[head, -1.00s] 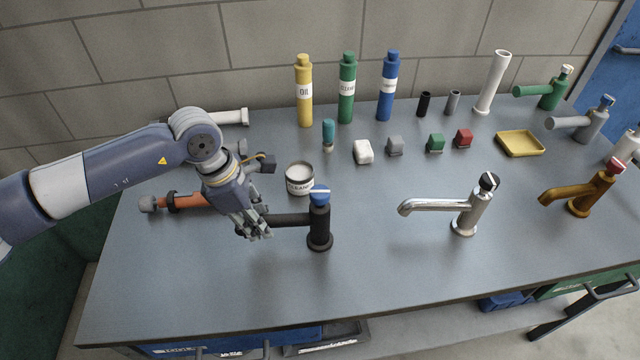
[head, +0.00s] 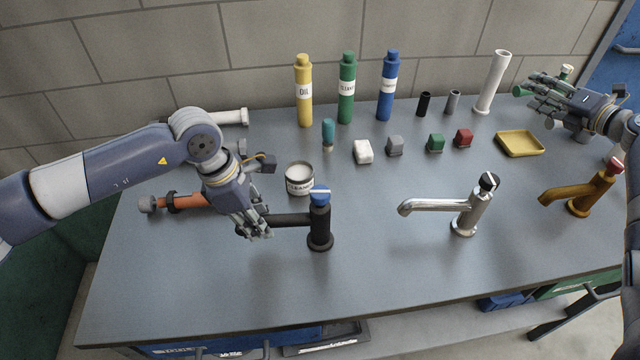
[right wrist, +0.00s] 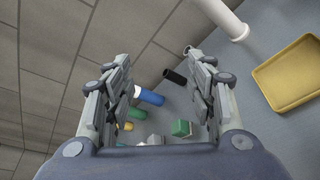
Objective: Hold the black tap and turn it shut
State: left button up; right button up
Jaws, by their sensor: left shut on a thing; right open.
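The black tap (head: 319,228) stands upright on the grey bench, with a blue knob (head: 320,195) on top and a spout pointing left. My left gripper (head: 256,230) is shut on the tap's spout, near its outer end; the fingers hide part of the spout. My right gripper (head: 535,98) is open and empty at the back right of the bench, far from the black tap. In the right wrist view its two fingers (right wrist: 162,95) are spread, with nothing between them at the tips.
A chrome tap (head: 465,215) and a brown tap (head: 580,205) stand to the right. A tin (head: 299,184) stands behind the black tap. Bottles (head: 346,95), small blocks (head: 395,147) and a yellow tray (head: 520,146) are further back. The bench front is clear.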

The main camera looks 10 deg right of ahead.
jog(key=a+r+n+g+y, duration=0.25)
jog(key=a+n, duration=0.35)
jog(key=a, duration=0.7)
jog(key=w+a+r+n+g+y, duration=0.15)
jog(key=a+n+g, duration=0.3)
jog(key=a, duration=0.75)
jog(key=s+a+r+n+g+y, duration=0.1)
jog(key=a+r+n+g+y, duration=0.2)
jog(key=a+n, duration=0.7)
jog(key=n+g+h, duration=0.5)
jog(key=n+h, duration=0.5)
jog(key=n, duration=0.3)
send_over(319, 191)
notch_tip(319, 191, down, 12)
jog(key=shift+r, duration=0.1)
jog(key=c, duration=1.1)
